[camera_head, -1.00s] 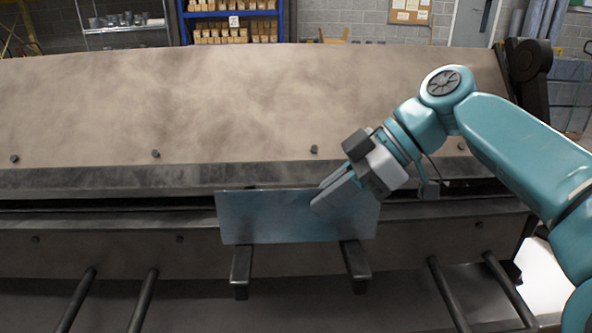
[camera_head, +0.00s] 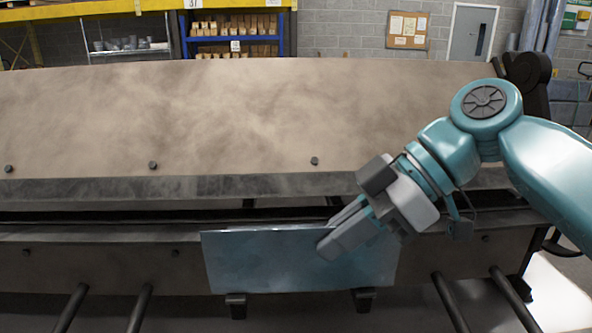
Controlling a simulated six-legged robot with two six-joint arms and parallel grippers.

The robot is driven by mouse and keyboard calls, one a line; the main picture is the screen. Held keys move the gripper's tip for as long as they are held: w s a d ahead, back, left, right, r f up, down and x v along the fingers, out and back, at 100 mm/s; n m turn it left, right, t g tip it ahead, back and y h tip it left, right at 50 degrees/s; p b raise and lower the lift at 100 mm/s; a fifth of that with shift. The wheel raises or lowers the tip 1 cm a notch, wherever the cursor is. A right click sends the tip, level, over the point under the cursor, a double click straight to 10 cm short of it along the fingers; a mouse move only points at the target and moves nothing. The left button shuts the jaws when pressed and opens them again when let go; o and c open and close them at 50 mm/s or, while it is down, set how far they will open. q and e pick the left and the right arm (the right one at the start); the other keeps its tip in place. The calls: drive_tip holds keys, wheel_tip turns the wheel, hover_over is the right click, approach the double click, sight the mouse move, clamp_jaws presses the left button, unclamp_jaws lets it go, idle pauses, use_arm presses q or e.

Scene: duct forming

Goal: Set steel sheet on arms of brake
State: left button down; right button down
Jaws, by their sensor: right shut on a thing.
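The steel sheet (camera_head: 265,262) is a flat bluish-grey rectangle in the middle of the head view, in front of the brake's (camera_head: 110,255) front face. My right gripper (camera_head: 330,237) is shut on the sheet near its upper right edge. The brake's two short dark arms (camera_head: 236,305) (camera_head: 364,299) show just below the sheet's lower edge; the sheet hides the rest of them. I cannot tell whether the sheet touches them. My left gripper is not in view.
Dark rods (camera_head: 140,307) (camera_head: 450,302) stick out from the brake on both sides of the sheet. The brake's broad upper beam (camera_head: 230,115) rises behind, above a dark slot. Shelves with boxes (camera_head: 235,28) stand far back.

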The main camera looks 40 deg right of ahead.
drive_tip(key=shift+f, duration=0.15)
drive_tip(key=c, duration=1.2)
unclamp_jaws()
drive_tip(key=p+v, duration=1)
drive_tip(key=v, duration=0.6)
drive_tip(key=shift+s+d, duration=0.1)
